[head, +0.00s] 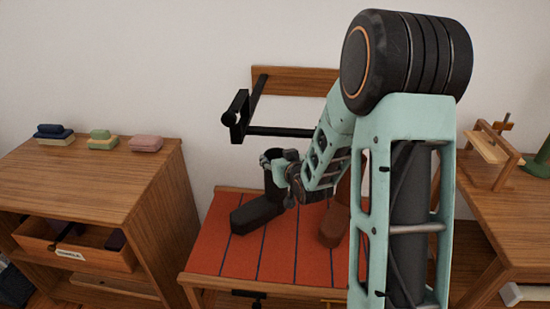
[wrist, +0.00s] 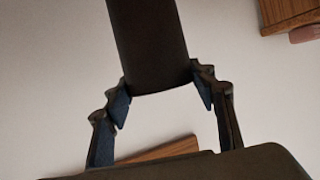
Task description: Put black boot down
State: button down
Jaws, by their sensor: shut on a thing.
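The black boot (head: 258,212) is upright over the red striped mat (head: 225,262) of the low wooden bench, its toe pointing lower left. I cannot tell whether its sole touches the mat. My gripper (head: 276,160) is shut on the top of the boot's shaft. In the wrist view, the dark shaft (wrist: 147,40) runs between the two fingers of my gripper (wrist: 160,92). A brown boot (head: 333,230) stands on the mat to the right, partly hidden by my arm.
A black rail frame on a wooden board (head: 290,80) juts from the wall above the bench. A wooden cabinet (head: 150,185) with folded cloths on top (head: 146,143) stands at left. A wooden desk (head: 520,225) stands at right. The mat's left and front parts are clear.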

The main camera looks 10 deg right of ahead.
jog(key=shift+w, duration=0.1)
jog(key=shift+f, duration=0.15)
jog(key=c, duration=0.9)
grip_release()
jog(key=shift+o, duration=0.2)
